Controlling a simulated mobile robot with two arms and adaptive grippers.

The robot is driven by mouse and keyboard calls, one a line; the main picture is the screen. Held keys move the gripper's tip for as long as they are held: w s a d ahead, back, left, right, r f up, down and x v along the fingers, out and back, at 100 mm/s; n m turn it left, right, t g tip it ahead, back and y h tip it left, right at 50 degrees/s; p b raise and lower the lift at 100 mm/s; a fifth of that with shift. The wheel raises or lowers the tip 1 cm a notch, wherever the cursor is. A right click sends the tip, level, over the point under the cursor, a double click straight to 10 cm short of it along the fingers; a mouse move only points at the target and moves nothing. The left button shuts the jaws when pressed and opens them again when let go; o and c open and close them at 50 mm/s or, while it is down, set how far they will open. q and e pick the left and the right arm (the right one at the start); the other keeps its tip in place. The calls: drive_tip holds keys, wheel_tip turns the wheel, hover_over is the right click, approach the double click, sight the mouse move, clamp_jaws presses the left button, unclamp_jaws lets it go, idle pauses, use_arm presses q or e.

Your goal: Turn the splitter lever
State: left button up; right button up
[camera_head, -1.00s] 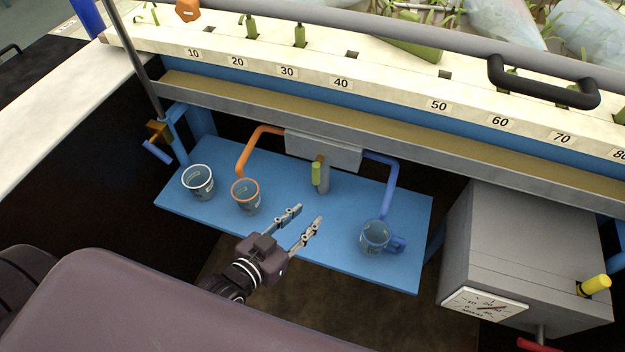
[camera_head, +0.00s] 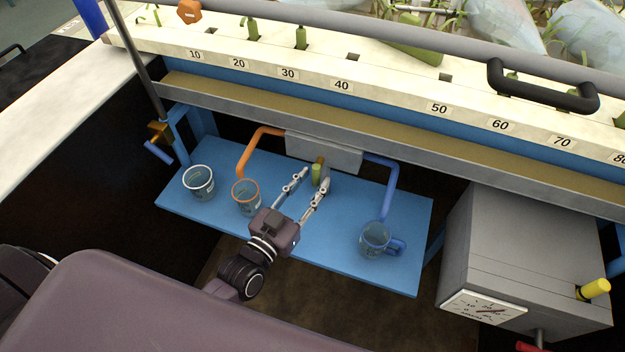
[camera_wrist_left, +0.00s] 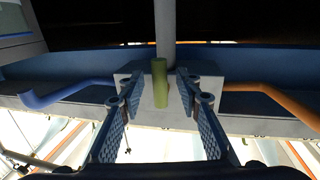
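The splitter lever has a green handle (camera_head: 316,174) and hangs below the grey splitter box (camera_head: 324,152), between the orange pipe (camera_head: 254,146) and the blue pipe (camera_head: 389,186). My left gripper (camera_head: 314,181) is open, with one fingertip on each side of the handle. In the left wrist view the green handle (camera_wrist_left: 160,84) stands between the two open fingers (camera_wrist_left: 154,92). A gap shows beside the fingers, and I cannot tell whether either one touches it. My right gripper is not in view.
A blue shelf (camera_head: 320,232) bears a clear cup (camera_head: 199,183), an orange-rimmed cup (camera_head: 246,197) and a blue-handled mug (camera_head: 376,239). The orange-rimmed cup is close beside my left gripper. A grey box (camera_head: 525,260) with a dial and a yellow knob stands at right.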

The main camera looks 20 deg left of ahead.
use_arm(q)
drive_tip(key=shift+w+d, duration=0.1)
drive_tip(key=shift+w, duration=0.2)
clamp_jaws()
drive_tip(key=n, duration=0.1)
drive_tip(key=d+n, duration=0.1)
drive_tip(key=n, duration=0.1)
drive_tip(key=shift+t, duration=0.3)
drive_tip(key=shift+d+r+n+t+b, duration=0.1)
drive_tip(key=shift+d+n+t+b, duration=0.1)
drive_tip(key=shift+n, duration=0.85)
drive_tip(key=shift+d+n+t+b, duration=0.1)
drive_tip(key=shift+d+n, duration=0.05)
drive_tip(key=shift+n, duration=0.9)
